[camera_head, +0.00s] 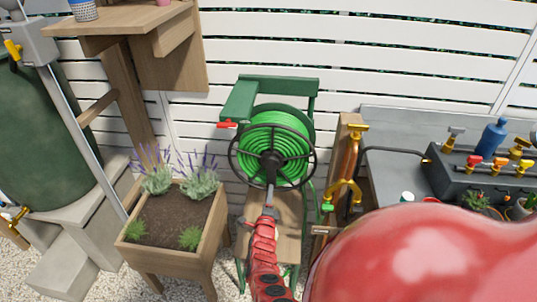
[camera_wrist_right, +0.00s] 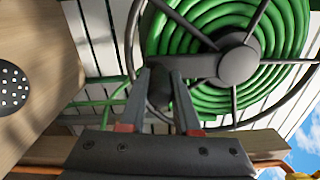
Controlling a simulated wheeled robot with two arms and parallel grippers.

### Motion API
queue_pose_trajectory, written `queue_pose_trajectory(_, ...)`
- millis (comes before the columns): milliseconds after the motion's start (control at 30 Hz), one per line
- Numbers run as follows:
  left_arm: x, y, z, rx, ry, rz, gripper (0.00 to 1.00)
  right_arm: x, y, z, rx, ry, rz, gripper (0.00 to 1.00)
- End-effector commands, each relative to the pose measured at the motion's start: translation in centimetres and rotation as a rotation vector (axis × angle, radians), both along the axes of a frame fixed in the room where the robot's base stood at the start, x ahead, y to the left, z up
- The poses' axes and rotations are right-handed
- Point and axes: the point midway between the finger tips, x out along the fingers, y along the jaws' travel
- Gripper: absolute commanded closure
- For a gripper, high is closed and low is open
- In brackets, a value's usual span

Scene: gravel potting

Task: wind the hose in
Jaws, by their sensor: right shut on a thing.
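The green hose (camera_head: 268,142) lies coiled in several turns on a reel with a black spoked wheel (camera_head: 231,153). The reel hangs in a green metal stand (camera_head: 238,103) in front of the white fence. My right gripper (camera_head: 269,203) reaches up to the front of the wheel, just below the hub. In the right wrist view the hub (camera_wrist_right: 238,66) and the coiled hose (camera_wrist_right: 190,30) are close. There the right gripper (camera_wrist_right: 165,88) is shut on the dark crank handle (camera_wrist_right: 157,92), partly hidden between its fingers. My left gripper is not seen.
A wooden planter (camera_head: 168,255) with lavender stands left of the reel. A green barrel (camera_head: 38,140) is at the far left. A grey bench (camera_head: 395,165) with brass taps, a blue bottle (camera_head: 491,137) and small plants is at the right. My red arm covers the lower right.

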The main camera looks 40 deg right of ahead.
Motion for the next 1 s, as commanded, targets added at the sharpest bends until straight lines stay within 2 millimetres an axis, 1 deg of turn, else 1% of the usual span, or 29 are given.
queue_pose_trajectory(300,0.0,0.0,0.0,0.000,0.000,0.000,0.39,-0.1,-0.1,-0.2,-0.001,0.005,-0.002,1.00)
queue_pose_trajectory(333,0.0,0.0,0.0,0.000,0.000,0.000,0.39,-0.1,-0.1,-0.2,-0.001,0.005,-0.003,0.64)
queue_pose_trajectory(467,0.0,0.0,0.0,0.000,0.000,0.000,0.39,-0.1,-0.1,-0.1,-0.001,0.003,-0.002,0.41)
queue_pose_trajectory(500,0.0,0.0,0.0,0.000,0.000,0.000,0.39,-0.1,-0.1,-0.1,-0.001,0.003,-0.002,0.39)
queue_pose_trajectory(767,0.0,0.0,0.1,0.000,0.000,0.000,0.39,-0.1,0.0,0.0,-0.001,0.002,-0.001,0.39)
queue_pose_trajectory(867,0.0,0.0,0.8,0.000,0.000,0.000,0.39,-0.4,0.4,0.2,-0.001,0.003,-0.001,0.39)
queue_pose_trajectory(967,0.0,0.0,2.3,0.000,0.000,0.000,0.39,-1.2,1.4,0.6,-0.002,0.005,-0.002,0.39)
queue_pose_trajectory(1000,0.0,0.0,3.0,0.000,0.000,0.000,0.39,-1.6,1.9,0.7,-0.002,0.006,-0.001,0.39)
